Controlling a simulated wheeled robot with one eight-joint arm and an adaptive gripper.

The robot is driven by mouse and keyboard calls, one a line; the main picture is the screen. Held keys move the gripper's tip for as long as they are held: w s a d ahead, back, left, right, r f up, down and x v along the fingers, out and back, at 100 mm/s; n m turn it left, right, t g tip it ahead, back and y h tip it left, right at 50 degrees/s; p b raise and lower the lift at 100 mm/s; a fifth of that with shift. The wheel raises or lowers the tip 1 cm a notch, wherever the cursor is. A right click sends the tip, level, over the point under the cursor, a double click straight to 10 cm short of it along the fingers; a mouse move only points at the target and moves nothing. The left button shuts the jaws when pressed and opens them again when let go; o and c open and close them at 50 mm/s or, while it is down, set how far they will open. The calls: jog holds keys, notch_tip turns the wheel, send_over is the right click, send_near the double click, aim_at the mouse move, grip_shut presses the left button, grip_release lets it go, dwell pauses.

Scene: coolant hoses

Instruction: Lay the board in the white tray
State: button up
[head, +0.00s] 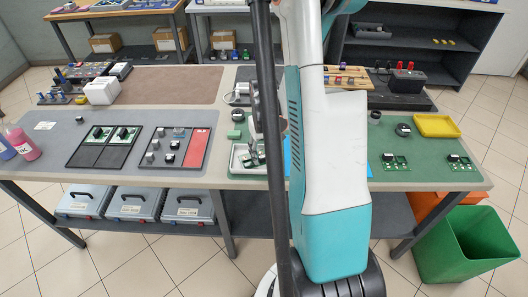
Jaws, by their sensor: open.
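The white tray (233,162) lies on the green mat near the front edge of the table, partly hidden by my arm. My gripper (251,155) is low over this tray, open, with its fingers small and partly covered by my arm. A dark and green shape shows in the tray under the fingers; I cannot tell whether it is a board. Two green boards with dark parts lie on the right of the mat, one left (394,164) and one right (461,163). Neither is near my gripper.
A yellow tray (437,126) sits at the back right of the mat. A blue sheet (288,158) shows beside my arm. Black holders (104,147) and a grey and red panel (180,147) lie left. A green bin (466,248) stands on the floor at right.

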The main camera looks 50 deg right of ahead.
aim_at(264, 155)
notch_tip(264, 155, up, 12)
jog(key=p, duration=0.4)
dwell(0.4)
